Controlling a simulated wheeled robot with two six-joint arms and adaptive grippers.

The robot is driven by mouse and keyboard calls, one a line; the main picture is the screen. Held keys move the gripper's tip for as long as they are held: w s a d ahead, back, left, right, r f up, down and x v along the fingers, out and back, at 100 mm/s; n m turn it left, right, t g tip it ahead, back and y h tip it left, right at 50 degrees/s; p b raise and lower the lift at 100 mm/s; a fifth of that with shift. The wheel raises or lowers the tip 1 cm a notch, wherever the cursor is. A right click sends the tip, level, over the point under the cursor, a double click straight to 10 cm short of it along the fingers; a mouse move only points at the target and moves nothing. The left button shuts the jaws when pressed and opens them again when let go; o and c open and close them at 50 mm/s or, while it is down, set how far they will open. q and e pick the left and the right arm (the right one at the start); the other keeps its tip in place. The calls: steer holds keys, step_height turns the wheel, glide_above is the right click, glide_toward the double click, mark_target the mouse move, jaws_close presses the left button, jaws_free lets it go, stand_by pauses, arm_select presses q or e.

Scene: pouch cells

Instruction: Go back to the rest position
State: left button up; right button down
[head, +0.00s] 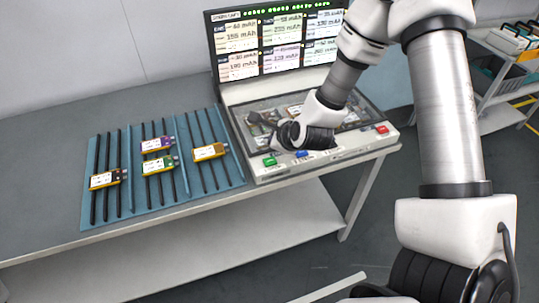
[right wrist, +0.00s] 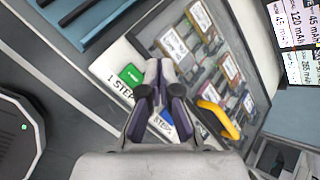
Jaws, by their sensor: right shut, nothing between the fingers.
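My right gripper (head: 264,130) is over the front left part of the tester (head: 333,148), its arm coming in from the right. In the right wrist view the right gripper's fingers (right wrist: 158,75) are closed together with nothing between them. The green button also shows in the head view (head: 269,162), apart from the gripper. The blue button (head: 302,154) and red button (head: 381,129) are on the same front panel. My left gripper is not in view.
Several pouch cells lie on the blue racks (head: 83,208) left of the tester, including a purple-marked one (head: 157,144) and one at the right (head: 209,152). More cells show under the tester's window. Screens (head: 280,40) stand behind. A cart (head: 500,85) is at far right.

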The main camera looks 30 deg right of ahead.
stand_by(0.8)
steer(key=shift+s+a+f+n, duration=0.1)
steer(key=shift+s+f+n, duration=0.1)
steer(key=shift+f+n, duration=0.1)
steer(key=s+f+n, duration=0.1)
steer(key=f, duration=0.1)
steer(key=s+a+f+n+g, duration=0.1)
steer(key=s+f+n, duration=0.1)
steer(key=s+a+f+n+g, duration=0.1)
steer(key=f+n, duration=0.1)
steer(key=shift+s+a, duration=0.1)
steer(key=shift+s, duration=0.15)
steer(key=s+a+f+n+g, duration=0.3)
steer(key=s+f+n, duration=0.4)
steer(key=s+n, duration=0.3)
steer(key=s+a+f+n+g, duration=0.3)
steer(key=s+f+n, duration=0.4)
steer(key=s+n, duration=0.4)
steer(key=shift+s+f+g, duration=0.4)
steer(key=shift+s+g, duration=0.2)
steer(key=shift+s, duration=0.35)
steer(key=shift+w, duration=0.1)
